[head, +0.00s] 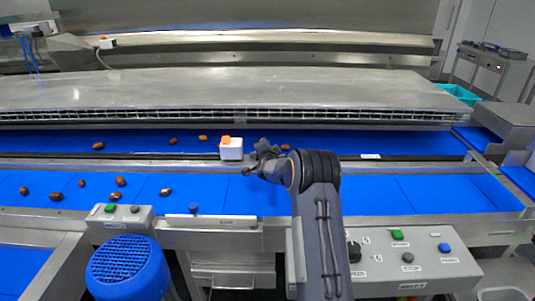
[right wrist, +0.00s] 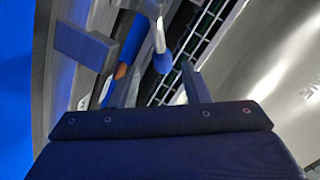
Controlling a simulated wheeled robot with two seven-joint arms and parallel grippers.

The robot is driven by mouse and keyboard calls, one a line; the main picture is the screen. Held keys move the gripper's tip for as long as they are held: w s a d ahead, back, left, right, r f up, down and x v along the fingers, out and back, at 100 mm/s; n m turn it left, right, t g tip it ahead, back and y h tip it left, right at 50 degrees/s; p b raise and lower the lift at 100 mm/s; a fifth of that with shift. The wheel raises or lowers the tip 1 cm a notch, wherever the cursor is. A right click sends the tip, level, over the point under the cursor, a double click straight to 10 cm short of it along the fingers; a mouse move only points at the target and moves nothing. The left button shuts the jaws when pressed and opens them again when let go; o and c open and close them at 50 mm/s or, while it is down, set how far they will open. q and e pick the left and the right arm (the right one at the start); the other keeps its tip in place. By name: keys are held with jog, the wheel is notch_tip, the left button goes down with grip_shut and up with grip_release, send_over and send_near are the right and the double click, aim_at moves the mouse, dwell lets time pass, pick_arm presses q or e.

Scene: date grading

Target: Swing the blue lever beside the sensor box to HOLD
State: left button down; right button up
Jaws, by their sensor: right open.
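In the head view the lever is not distinguishable, probably hidden by the gripper. No HOLD mark is readable. My left gripper is out of view.
Several brown dates (head: 121,181) lie on the blue belts. A steel cover (head: 230,88) with a mesh edge overhangs the far belt. A control panel (head: 405,262) with buttons is at the front right, and a blue motor (head: 128,266) at the front left. The near belt's right part is clear.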

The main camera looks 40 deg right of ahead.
jog(key=b+v, duration=0.1)
jog(key=v, duration=0.3)
jog(key=shift+s+a, duration=0.1)
dwell(0.4)
